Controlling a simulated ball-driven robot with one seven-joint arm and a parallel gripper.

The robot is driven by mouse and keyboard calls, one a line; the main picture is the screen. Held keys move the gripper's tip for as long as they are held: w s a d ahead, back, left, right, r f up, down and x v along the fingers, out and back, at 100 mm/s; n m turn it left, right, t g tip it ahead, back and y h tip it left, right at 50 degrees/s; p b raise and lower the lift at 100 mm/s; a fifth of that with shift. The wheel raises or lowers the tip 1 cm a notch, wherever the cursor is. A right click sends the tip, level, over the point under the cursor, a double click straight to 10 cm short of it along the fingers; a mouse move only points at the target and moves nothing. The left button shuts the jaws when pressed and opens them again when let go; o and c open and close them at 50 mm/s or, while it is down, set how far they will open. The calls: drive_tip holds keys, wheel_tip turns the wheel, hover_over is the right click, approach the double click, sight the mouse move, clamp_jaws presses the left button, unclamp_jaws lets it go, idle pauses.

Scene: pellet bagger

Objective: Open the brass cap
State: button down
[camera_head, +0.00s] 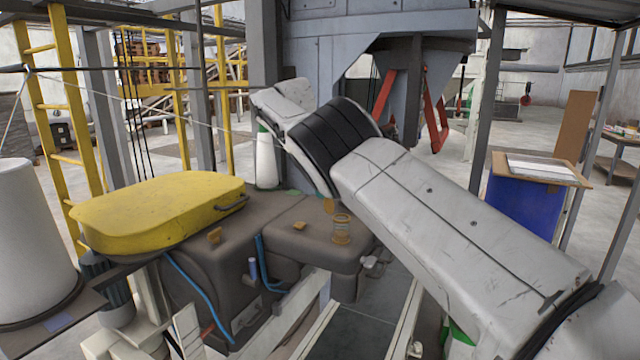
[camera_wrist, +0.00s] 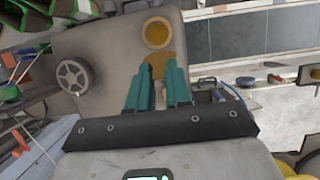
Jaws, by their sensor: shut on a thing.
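In the wrist view a round brass cap (camera_wrist: 156,34) with a paler rim sits on a grey-brown housing. A brass-coloured tab (camera_wrist: 158,60) shows between it and my gripper. My gripper (camera_wrist: 157,73) has two teal fingers, closed in on this tab from both sides; the fingers hide its lower part. In the head view several small brass-coloured pieces sit on the brown machine top, among them an upright round one (camera_head: 341,229). I cannot tell which of them is the cap in the wrist view. My fingers are not clearly visible in the head view.
A yellow lid-like cover (camera_head: 160,210) with a handle lies on the machine's left part. A grey handwheel (camera_wrist: 73,76) is left of the cap in the wrist view. Blue hoses (camera_head: 195,290) run down the machine's front. A blue bin (camera_head: 522,210) stands right.

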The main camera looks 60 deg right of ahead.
drive_tip(key=shift+f, duration=0.15)
drive_tip(key=c, duration=1)
unclamp_jaws()
drive_tip(key=shift+w, duration=0.1)
drive_tip(key=shift+c, duration=0.2)
drive_tip(key=shift+r, duration=0.2)
